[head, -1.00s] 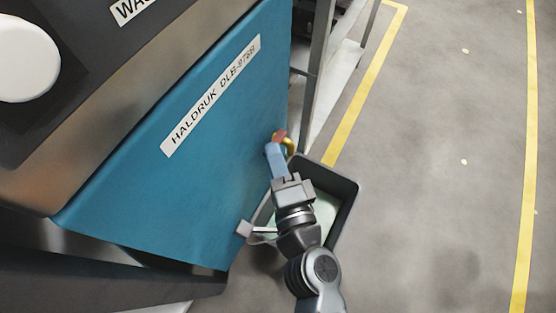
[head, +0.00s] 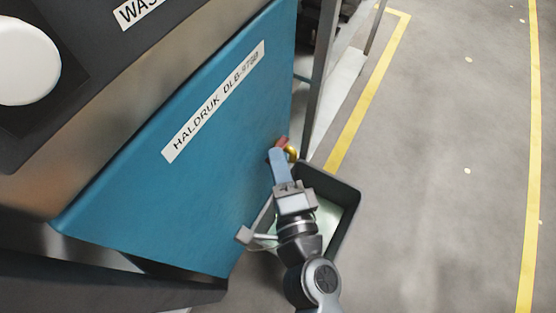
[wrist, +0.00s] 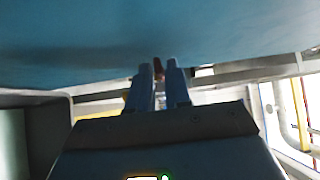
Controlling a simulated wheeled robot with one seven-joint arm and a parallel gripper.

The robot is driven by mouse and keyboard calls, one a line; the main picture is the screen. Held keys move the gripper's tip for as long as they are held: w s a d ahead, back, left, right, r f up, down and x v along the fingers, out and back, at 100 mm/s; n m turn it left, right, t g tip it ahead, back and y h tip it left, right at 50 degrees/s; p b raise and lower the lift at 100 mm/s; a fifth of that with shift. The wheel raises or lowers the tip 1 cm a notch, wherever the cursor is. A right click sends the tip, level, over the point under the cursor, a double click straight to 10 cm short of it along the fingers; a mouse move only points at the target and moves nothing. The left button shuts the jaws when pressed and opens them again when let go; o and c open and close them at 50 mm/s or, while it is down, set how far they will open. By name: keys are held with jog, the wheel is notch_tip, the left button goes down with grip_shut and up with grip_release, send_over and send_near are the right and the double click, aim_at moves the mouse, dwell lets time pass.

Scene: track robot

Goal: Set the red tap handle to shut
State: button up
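The red tap handle (head: 282,142) sits low at the right edge of the blue machine panel. The brass-yellow tap body (head: 292,153) shows just below and right of it. My gripper (head: 276,153) reaches up to the handle, its blue fingertips right at it and covering part of it. In the wrist view my two fingers (wrist: 159,72) stand a narrow gap apart. A dark reddish piece (wrist: 158,68), which looks like the handle, shows between their tips. Whether the fingers press on it I cannot tell.
A dark open bin (head: 349,205) stands on the floor below the tap, close around my arm. A grey metal shelf frame (head: 321,80) is behind the tap. The floor (head: 445,200) to the right is clear, with yellow lines.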

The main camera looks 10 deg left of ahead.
jog(key=v, duration=0.7)
jog(key=shift+s+d, duration=0.15)
jog(key=shift+s, duration=0.1)
dwell(0.4)
